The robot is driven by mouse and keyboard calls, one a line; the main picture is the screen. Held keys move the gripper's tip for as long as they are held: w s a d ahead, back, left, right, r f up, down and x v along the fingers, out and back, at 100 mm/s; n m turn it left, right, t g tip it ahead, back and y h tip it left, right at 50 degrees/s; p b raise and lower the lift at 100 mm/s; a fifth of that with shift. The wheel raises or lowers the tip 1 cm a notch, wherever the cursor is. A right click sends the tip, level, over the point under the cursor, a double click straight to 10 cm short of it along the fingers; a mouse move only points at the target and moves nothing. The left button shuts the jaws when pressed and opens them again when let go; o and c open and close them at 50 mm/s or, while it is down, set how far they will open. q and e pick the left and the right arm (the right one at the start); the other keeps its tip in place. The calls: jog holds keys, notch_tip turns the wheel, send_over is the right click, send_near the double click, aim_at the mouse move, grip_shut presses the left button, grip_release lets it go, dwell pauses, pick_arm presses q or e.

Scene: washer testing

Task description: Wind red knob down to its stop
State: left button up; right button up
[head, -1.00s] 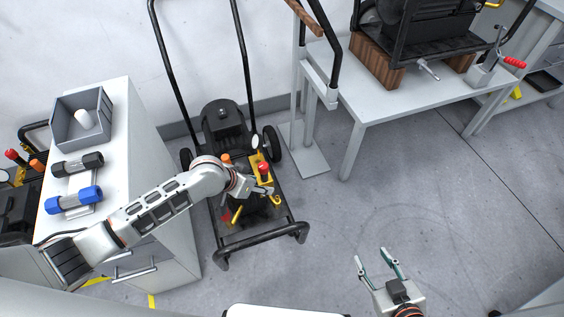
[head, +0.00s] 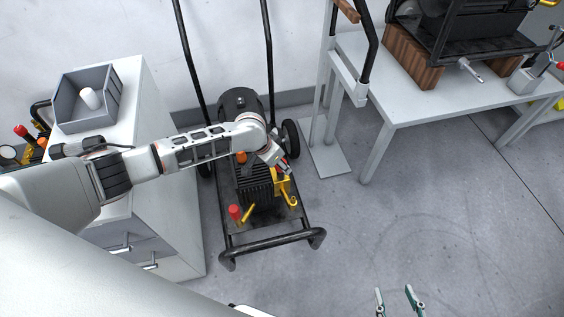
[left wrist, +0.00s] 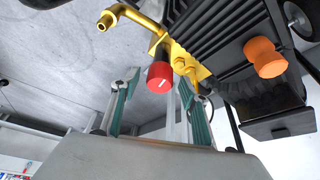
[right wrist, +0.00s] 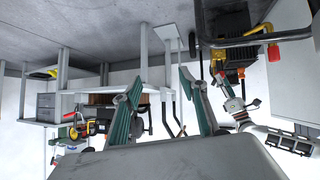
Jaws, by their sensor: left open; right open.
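The red knob (left wrist: 160,76), with a white mark on its end, sits on a yellow fitting (left wrist: 186,62) of the washer (head: 256,188). In the left wrist view my left gripper (left wrist: 155,90) is open, with the knob showing between its fingers; I cannot tell whether either finger touches it. In the head view the left gripper (head: 284,164) is over the washer's right side and largely hides that knob. My right gripper (head: 395,292) is open and empty above the floor at the bottom of the head view.
A second red part (head: 235,212) stands at the washer's front left. An orange cap (left wrist: 265,57) is beside the yellow fitting. A drawer cabinet (head: 165,200) with a grey bin (head: 75,113) is at left, a white table (head: 400,104) at right.

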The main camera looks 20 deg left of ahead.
pick_arm(q)
jog(key=shift+w+d+f, duration=0.15)
jog(key=shift+f, duration=0.4)
jog(key=shift+w+r, duration=0.1)
pick_arm(e)
jog(key=shift+w+a+r, duration=0.1)
jog(key=shift+w+r, duration=0.25)
jog(key=shift+w, duration=0.1)
